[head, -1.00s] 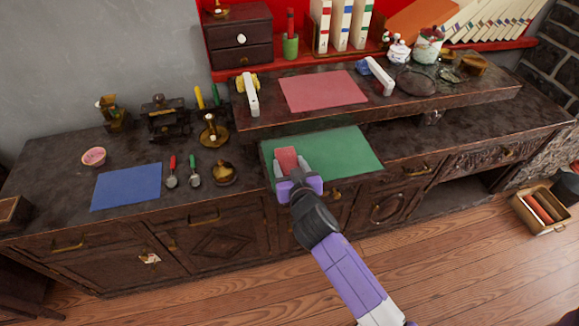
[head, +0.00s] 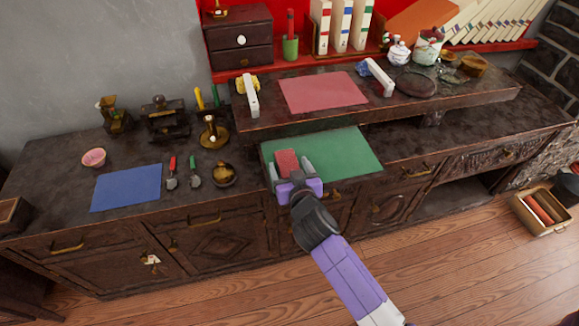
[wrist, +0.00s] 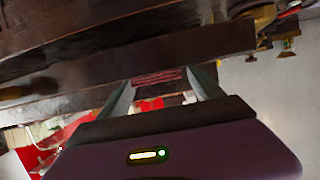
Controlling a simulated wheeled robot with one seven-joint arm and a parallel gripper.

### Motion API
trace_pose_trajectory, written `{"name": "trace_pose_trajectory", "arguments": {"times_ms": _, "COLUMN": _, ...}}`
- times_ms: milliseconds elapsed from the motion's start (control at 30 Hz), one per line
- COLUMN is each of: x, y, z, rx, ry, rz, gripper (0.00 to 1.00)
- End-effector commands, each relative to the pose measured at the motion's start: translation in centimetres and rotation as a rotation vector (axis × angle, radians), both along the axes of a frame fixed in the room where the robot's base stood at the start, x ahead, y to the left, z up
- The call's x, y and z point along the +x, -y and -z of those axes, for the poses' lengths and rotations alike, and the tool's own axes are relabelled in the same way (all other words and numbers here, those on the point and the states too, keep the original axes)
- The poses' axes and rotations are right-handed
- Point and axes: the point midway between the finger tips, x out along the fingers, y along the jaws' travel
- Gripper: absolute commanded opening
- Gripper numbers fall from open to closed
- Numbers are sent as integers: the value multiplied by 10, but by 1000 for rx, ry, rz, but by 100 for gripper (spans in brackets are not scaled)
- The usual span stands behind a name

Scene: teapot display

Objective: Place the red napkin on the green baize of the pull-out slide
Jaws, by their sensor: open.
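The red napkin (head: 287,161) lies on the left part of the green baize (head: 335,155) of the pull-out slide, in the head view. My gripper (head: 291,171) is open at the slide's front left, with its fingers on either side of the napkin. In the wrist view the napkin (wrist: 158,77) shows as a thin red edge between the two open fingers (wrist: 160,90). I cannot tell whether either finger touches it.
A blue mat (head: 126,187) lies on the counter to the left, beside red- and green-handled tools (head: 183,176). A raised shelf with a pink mat (head: 322,91) stands behind the slide. The baize right of the napkin is clear.

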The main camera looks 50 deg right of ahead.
Motion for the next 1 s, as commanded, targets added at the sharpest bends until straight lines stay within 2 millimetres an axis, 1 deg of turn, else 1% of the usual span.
{"name": "trace_pose_trajectory", "arguments": {"times_ms": 167, "x": -22, "y": -15, "z": -7, "rx": 0, "ry": -1, "rz": 0, "gripper": 76}}
{"name": "trace_pose_trajectory", "arguments": {"times_ms": 400, "x": -62, "y": -43, "z": -22, "rx": 2, "ry": 0, "rz": -1, "gripper": 76}}
{"name": "trace_pose_trajectory", "arguments": {"times_ms": 533, "x": -79, "y": -55, "z": -28, "rx": 1, "ry": -1, "rz": 0, "gripper": 76}}
{"name": "trace_pose_trajectory", "arguments": {"times_ms": 633, "x": -87, "y": -61, "z": -32, "rx": 1, "ry": -1, "rz": -1, "gripper": 76}}
{"name": "trace_pose_trajectory", "arguments": {"times_ms": 800, "x": -94, "y": -66, "z": -36, "rx": 0, "ry": 0, "rz": 0, "gripper": 76}}
{"name": "trace_pose_trajectory", "arguments": {"times_ms": 933, "x": -95, "y": -67, "z": -36, "rx": 1, "ry": -1, "rz": -3, "gripper": 76}}
{"name": "trace_pose_trajectory", "arguments": {"times_ms": 1000, "x": -99, "y": -73, "z": -32, "rx": 5, "ry": -7, "rz": -21, "gripper": 76}}
